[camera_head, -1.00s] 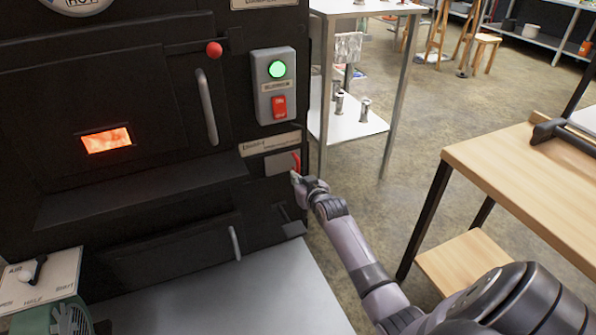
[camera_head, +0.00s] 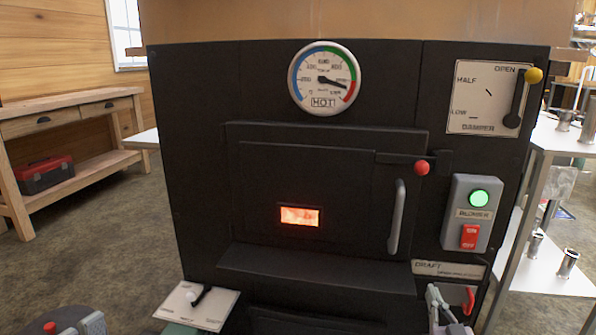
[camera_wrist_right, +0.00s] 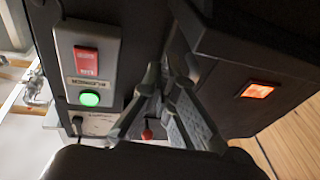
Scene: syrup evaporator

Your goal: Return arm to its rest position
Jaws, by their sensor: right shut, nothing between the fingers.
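My right gripper (camera_head: 436,294) is low at the right front of the black evaporator, just left of the red draft lever (camera_head: 468,299) in the head view. Its fingers are shut and empty. In the right wrist view the gripper's grey fingers (camera_wrist_right: 163,74) come together in front of the black evaporator face. I cannot tell whether the gripper touches the draft box. Most of the right arm is below the head view. My left gripper does not show.
The black evaporator (camera_head: 330,180) fills the middle, with a glowing window (camera_head: 299,216), door handle (camera_head: 397,216), blower switch box (camera_head: 466,220) and damper lever (camera_head: 518,100). Metal shelving (camera_head: 560,143) stands close on the right. A wooden bench (camera_head: 70,112) stands at the back left.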

